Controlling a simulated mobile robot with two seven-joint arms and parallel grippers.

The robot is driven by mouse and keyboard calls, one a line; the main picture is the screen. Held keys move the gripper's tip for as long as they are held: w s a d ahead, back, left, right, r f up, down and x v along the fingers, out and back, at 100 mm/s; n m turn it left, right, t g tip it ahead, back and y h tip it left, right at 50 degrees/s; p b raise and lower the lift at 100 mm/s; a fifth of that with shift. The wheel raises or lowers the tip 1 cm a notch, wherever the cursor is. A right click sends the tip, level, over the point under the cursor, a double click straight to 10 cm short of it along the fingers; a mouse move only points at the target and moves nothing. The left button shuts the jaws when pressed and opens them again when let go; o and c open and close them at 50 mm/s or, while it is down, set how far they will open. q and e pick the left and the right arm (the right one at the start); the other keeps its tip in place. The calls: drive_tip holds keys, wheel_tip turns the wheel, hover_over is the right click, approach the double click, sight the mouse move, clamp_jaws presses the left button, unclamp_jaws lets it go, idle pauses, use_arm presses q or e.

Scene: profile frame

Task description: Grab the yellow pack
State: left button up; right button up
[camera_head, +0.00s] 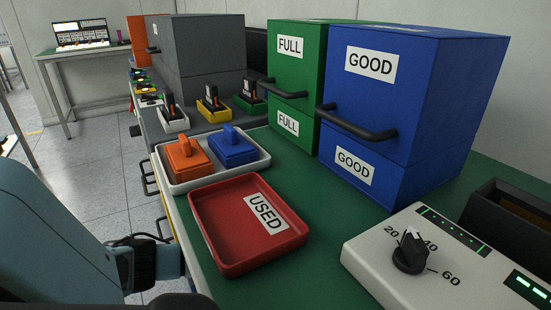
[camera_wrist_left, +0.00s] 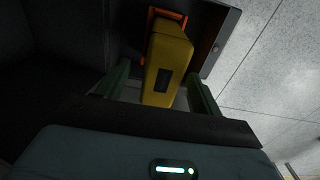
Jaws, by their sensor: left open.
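The yellow pack (camera_wrist_left: 167,62) is a yellow block with a dark panel on its face, seen close up in the left wrist view. Its far end sits at an orange frame (camera_wrist_left: 150,18) in a dark grey housing. My left gripper (camera_wrist_left: 160,82) is open, with one green finger on each side of the pack. A gap shows on both sides, so the fingers are not closed on it. In the head view my left arm comes in at lower left; its fingertips and the pack are hidden there. My right gripper is not in view.
On the green bench (camera_head: 339,230) stand a red USED tray (camera_head: 225,262), a white tray (camera_head: 262,158) with orange and blue pieces, a green FULL box (camera_head: 295,68), a blue GOOD box (camera_head: 400,95) and a dial unit (camera_head: 375,262). The floor (camera_head: 97,180) at left is clear.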

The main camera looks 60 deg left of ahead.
use_arm(q)
wheel_tip(320, 180, down, 5)
drive_tip(key=shift+s+r+b, duration=0.1)
drive_tip(key=shift+s+b, duration=0.05)
drive_tip(key=shift+b, duration=0.7)
drive_tip(key=c, duration=1.4)
clamp_jaws()
